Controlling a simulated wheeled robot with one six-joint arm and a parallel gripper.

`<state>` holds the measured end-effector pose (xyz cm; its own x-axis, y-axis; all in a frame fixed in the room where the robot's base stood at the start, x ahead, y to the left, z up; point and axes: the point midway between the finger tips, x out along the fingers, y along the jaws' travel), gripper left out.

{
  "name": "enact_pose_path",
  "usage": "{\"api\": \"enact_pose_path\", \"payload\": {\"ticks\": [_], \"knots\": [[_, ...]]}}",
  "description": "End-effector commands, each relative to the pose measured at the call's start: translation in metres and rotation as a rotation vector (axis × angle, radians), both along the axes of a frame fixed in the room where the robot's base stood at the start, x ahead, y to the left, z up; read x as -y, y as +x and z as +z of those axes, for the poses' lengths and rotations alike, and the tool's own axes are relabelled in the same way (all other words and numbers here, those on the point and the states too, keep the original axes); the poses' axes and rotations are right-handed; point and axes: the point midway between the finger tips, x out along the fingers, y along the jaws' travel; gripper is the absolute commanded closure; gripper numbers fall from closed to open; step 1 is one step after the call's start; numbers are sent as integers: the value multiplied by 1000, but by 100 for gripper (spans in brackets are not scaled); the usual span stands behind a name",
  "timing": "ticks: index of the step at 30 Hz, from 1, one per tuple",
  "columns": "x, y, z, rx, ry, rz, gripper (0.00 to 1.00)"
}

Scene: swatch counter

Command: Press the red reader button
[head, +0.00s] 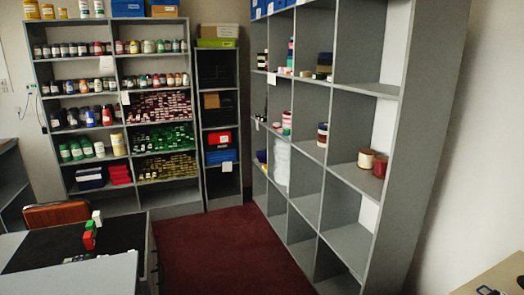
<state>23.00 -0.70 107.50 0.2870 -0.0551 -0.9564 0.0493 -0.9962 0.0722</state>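No red reader button can be made out for certain in the head view. A small dark blue device (487,290) lies on the wooden counter (500,277) at the bottom right corner, partly cut off by the picture edge. No red button can be told on it. A small red block (89,240) is on the dark top of the desk at the lower left, beside a green piece (90,225) and a white piece (97,217). My gripper is not in view.
Grey shelves (115,126) with jars and boxes line the back wall. A tall grey shelf unit (425,130) stands on the right. The dark desk (45,247) and an orange-brown chair (57,213) are at left. Dark red carpet (205,255) between them is clear.

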Motion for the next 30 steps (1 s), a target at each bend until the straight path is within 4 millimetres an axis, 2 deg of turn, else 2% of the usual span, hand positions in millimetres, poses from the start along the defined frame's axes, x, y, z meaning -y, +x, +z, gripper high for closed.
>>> {"api": "enact_pose_path", "payload": {"ticks": [2,27,30], "knots": [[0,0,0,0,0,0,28],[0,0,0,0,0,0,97],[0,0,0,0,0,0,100]]}}
